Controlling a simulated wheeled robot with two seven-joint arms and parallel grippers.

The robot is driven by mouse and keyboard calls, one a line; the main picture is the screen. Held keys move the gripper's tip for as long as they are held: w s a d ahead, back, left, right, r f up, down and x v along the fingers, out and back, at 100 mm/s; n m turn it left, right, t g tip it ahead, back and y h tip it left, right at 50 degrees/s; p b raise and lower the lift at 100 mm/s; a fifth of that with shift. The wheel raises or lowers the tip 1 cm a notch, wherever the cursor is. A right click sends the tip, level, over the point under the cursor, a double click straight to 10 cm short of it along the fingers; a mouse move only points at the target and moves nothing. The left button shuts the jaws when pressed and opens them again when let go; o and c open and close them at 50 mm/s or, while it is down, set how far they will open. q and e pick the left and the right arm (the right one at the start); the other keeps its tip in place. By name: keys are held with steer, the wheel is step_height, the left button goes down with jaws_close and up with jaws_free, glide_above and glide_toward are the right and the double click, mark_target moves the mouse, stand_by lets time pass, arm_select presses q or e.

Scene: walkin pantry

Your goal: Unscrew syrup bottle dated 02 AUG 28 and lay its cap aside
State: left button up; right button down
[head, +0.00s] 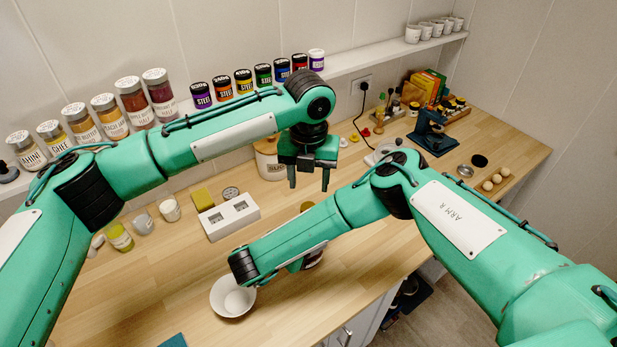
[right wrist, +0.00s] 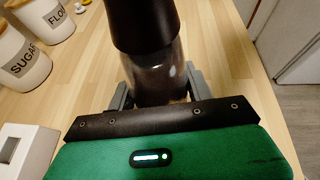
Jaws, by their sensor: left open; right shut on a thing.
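A bottle (right wrist: 160,82) with a clear, partly dark body and a wide dark upper part (right wrist: 143,22) stands between the fingers of my right gripper (right wrist: 160,90), which is shut on it. No date can be read, and I cannot tell the cap from the neck. My left gripper (head: 309,180) is open and empty, fingers pointing down, above the counter beyond my right forearm.
A sugar canister (head: 268,160) stands behind my left gripper. A white two-slot block (head: 229,216), a white bowl (head: 232,298) and small cups (head: 170,209) are on the counter. Spice jars (head: 160,92) line the back. A blue device (head: 430,133) stands at right. Bare wood lies front centre.

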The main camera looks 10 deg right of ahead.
mark_target(309, 207)
arm_select(q)
steer(key=shift+f, duration=3.95)
steer(key=c, duration=1)
